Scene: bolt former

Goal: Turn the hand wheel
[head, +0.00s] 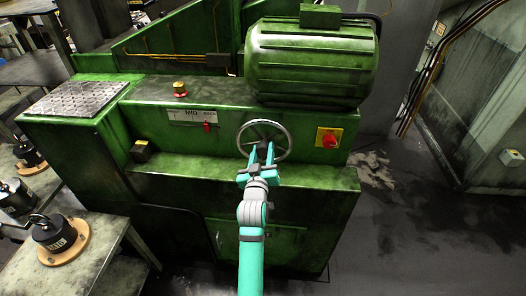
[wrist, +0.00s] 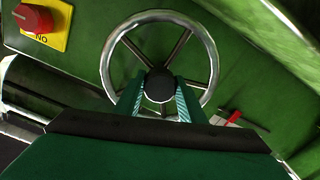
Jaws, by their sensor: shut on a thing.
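The hand wheel (head: 264,124) is a silver spoked ring on the front face of the green machine. In the wrist view the wheel (wrist: 211,62) shows its dark round hub at the middle. My gripper (head: 262,152) reaches up to the wheel from below. In the wrist view my gripper's two teal fingers (wrist: 160,92) lie on either side of the hub and are shut on it. The lower part of the rim is partly hidden behind the fingers and the gripper body.
A red knob on a yellow plate (head: 329,138) sits right of the wheel. A small red lever (head: 207,127) is to its left. A green ribbed motor (head: 312,62) overhangs above. A ledge (head: 310,174) runs below. Open dark floor (head: 420,230) lies to the right.

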